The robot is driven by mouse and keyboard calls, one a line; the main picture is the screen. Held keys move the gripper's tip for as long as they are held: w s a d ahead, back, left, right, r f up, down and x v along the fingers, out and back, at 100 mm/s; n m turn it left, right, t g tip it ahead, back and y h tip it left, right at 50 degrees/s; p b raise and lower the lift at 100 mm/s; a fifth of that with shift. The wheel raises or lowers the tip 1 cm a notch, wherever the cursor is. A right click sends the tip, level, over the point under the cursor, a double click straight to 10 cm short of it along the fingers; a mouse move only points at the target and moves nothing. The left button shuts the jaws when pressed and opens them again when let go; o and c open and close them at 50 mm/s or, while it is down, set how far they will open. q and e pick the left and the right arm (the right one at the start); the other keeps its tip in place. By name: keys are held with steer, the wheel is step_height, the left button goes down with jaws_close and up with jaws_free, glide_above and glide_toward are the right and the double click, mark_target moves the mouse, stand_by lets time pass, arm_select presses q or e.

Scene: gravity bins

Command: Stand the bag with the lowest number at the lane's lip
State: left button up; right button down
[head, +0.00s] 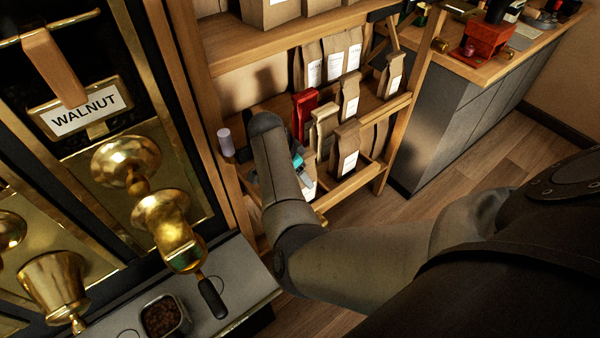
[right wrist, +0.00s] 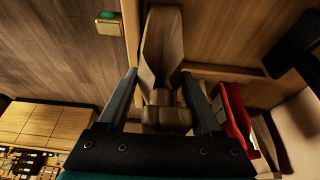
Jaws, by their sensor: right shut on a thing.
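My right gripper (right wrist: 160,82) is shut on a brown paper bag (right wrist: 162,40) in the right wrist view, one finger on each side. In the head view my right forearm covers most of this gripper; part of a white-labelled bag (head: 309,184) shows beside it. A red bag (head: 304,112) stands on the rack close by; it also shows right of the fingers in the wrist view (right wrist: 236,108). Several brown bags with white labels stand there, including a front one (head: 346,148). Their numbers are too small to read. A wooden lip (head: 357,182) runs along the front. My left gripper is out of view.
The wooden rack has an upper shelf (head: 265,40) with more bags and a right upright (head: 408,92). A brass dispenser labelled WALNUT (head: 85,115) stands at left. A grey counter (head: 455,100) is at right. Open floor (head: 470,160) lies between.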

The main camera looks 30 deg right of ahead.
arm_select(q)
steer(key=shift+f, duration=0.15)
arm_select(e)
steer(key=shift+f, duration=0.2)
jaws_free()
